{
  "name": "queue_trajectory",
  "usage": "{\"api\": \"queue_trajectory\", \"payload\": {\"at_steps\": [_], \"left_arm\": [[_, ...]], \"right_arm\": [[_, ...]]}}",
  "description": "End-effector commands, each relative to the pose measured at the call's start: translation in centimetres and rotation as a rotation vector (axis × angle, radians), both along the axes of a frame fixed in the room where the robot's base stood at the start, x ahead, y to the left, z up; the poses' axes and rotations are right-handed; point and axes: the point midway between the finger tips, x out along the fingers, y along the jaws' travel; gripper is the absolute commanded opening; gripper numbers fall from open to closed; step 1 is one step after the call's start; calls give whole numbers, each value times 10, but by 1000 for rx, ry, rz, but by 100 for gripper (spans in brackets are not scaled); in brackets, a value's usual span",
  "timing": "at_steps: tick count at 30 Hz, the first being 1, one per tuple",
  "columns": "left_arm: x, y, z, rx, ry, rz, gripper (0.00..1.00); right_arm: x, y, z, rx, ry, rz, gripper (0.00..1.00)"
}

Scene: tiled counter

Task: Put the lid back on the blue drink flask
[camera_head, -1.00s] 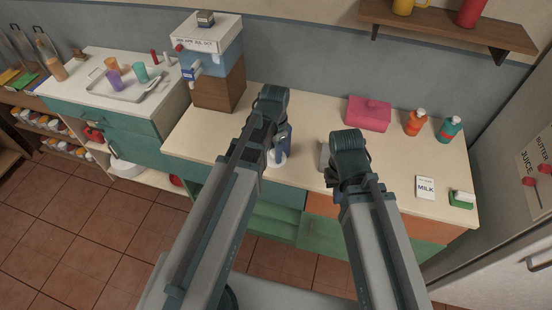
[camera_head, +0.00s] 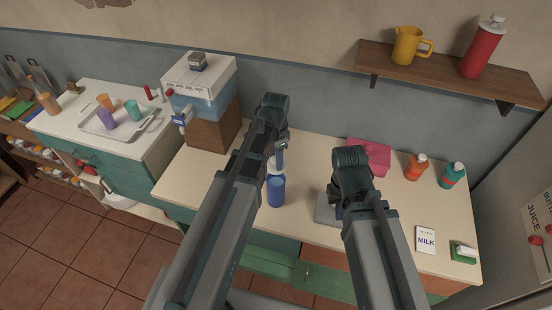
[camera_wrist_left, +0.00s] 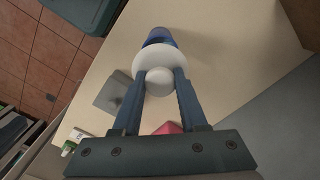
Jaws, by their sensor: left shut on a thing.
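The blue flask (camera_head: 276,191) stands upright on the counter with its dark mouth showing. My left gripper (camera_head: 279,160) is above and slightly behind it in the head view. In the left wrist view my left gripper (camera_wrist_left: 160,84) is shut on the white lid (camera_wrist_left: 150,61) by its round knob. The blue flask (camera_wrist_left: 160,38) shows just beyond the lid there, partly covered by it.
A grey flat object (camera_head: 325,209) lies below my right gripper. A water dispenser (camera_head: 205,108) stands left.

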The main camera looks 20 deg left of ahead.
Motion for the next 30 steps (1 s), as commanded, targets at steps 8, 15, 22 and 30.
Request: {"api": "queue_trajectory", "payload": {"at_steps": [8,15,22,30], "left_arm": [[0,0,-11,0,0,0,0],[0,0,-31,0,0,0,0],[0,0,-53,0,0,0,0],[0,0,-65,0,0,0,0]], "right_arm": [[0,0,-11,0,0,2,0],[0,0,-31,-1,0,6,0],[0,0,-53,-2,0,10,0],[0,0,-64,-2,0,9,0]]}}
